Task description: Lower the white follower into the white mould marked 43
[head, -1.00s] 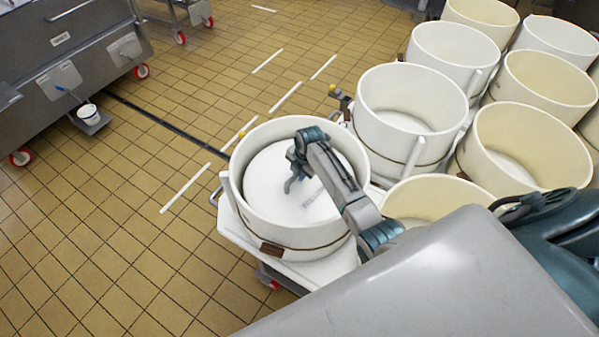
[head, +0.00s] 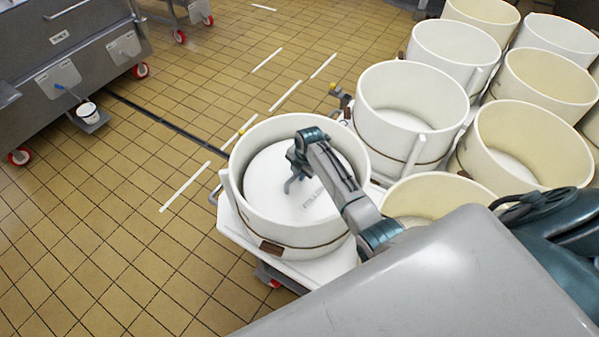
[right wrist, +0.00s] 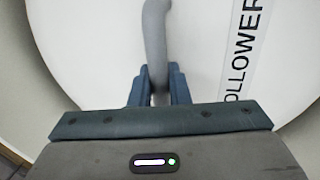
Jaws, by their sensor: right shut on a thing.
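The white mould (head: 300,233) is a large round tub with a brown band, standing on a white platform at the near middle; its number cannot be read. The white follower (head: 265,185), a round disc with a label, lies inside the mould's rim, below the top edge. My right gripper (head: 290,188) reaches down into the mould over the disc. In the right wrist view its fingers (right wrist: 160,88) are shut on the follower's grey handle (right wrist: 155,35), next to a label reading "OLLOWER". My left gripper is not in view.
Several more white and cream moulds (head: 411,110) stand close together at the right and behind. A steel vat (head: 70,60) on red-wheeled castors stands at the far left, with a small white bucket (head: 87,110). The tiled floor (head: 130,220) at left is clear.

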